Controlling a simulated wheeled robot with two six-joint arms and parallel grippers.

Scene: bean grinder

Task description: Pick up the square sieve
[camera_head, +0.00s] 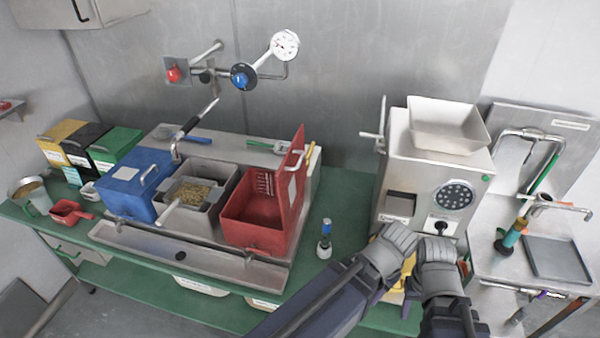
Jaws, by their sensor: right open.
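A square metal pan with a pale handle (172,208) sits in the middle bay of the steel station, with brownish grain in it; it looks like the square sieve, but its mesh cannot be made out. My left gripper (398,238) and my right gripper (437,247) are close together in front of the grinder (403,155), far to the right of the pan. The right gripper is open. The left gripper's fingers cannot be made out well. A yellow thing behind the grippers is mostly hidden.
A blue lidded box (128,188) and an open red box (257,240) flank the pan. A small bottle (325,245) stands on the green table (340,195). A flat grey tray (558,262) lies at the right. Taps and a gauge (285,45) are on the back wall.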

